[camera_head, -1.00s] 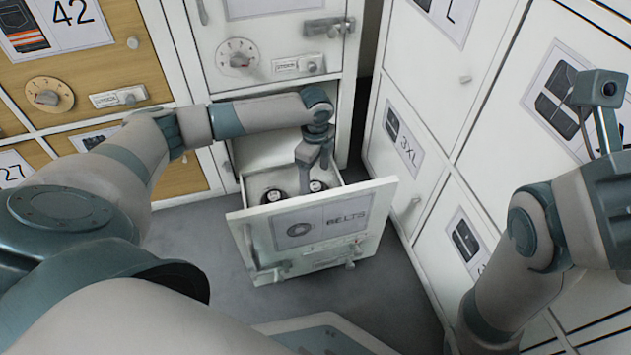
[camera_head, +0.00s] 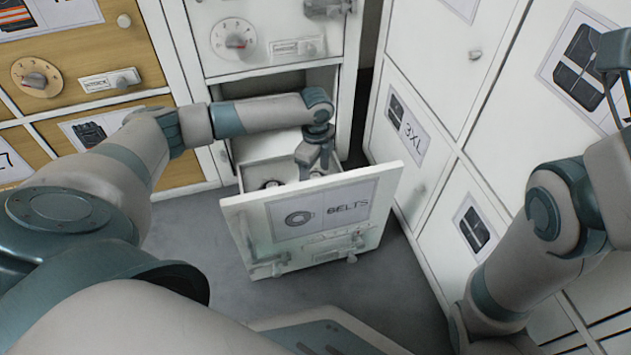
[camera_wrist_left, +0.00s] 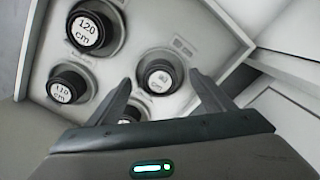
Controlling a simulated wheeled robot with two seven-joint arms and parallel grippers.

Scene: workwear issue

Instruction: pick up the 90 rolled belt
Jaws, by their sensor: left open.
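The open belts drawer (camera_head: 235,225) holds several dark rolled belts with round white labels. My left gripper (camera_head: 314,168) points down into it, open and empty. In the left wrist view, one rolled belt (camera_wrist_left: 160,75) lies between and beyond the open fingertips (camera_wrist_left: 159,80); its label is too blurred to read surely. A belt marked 120 cm (camera_wrist_left: 90,32) and one marked 110 cm (camera_wrist_left: 66,86) are to the left. Another belt (camera_wrist_left: 130,114) is partly hidden behind the left finger. In the head view, one belt (camera_head: 270,184) shows past the drawer front.
The drawer front, labelled BELTS, stands between my body and the belts. White lockers (camera_head: 405,140) close in on the right, and wooden-fronted lockers (camera_head: 90,75) stand left. Grey floor (camera_head: 390,290) is free around the drawer.

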